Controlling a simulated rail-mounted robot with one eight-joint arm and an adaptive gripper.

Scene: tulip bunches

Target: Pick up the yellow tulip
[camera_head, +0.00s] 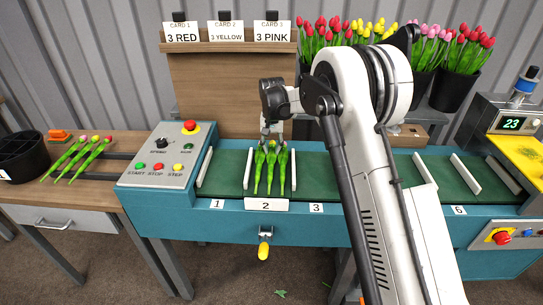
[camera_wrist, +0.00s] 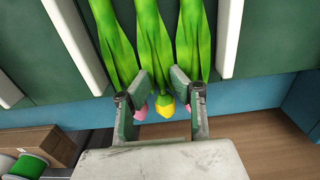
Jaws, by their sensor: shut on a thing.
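The yellow tulip (camera_wrist: 163,105) is the middle one of three tulips lying side by side on the green belt in slot 2. In the wrist view its yellow head points down the picture and its leaves run up between the fingers. My gripper (camera_wrist: 160,76) is shut on it near the head, one finger on each side. A pink-headed tulip (camera_wrist: 117,45) lies to its left there. Another tulip (camera_wrist: 188,40) lies to its right, its head mostly hidden by a finger. In the head view the green stems (camera_head: 271,172) show in front of my gripper (camera_head: 270,136), which hides the heads.
White dividers (camera_head: 249,168) flank the slot. A control box (camera_head: 160,165) stands left on the conveyor. Several loose tulips (camera_head: 76,158) lie on the left table beside a black bin (camera_head: 20,158). Black pots (camera_head: 452,90) of tulips stand behind. Cards (camera_head: 226,32) top the wooden board.

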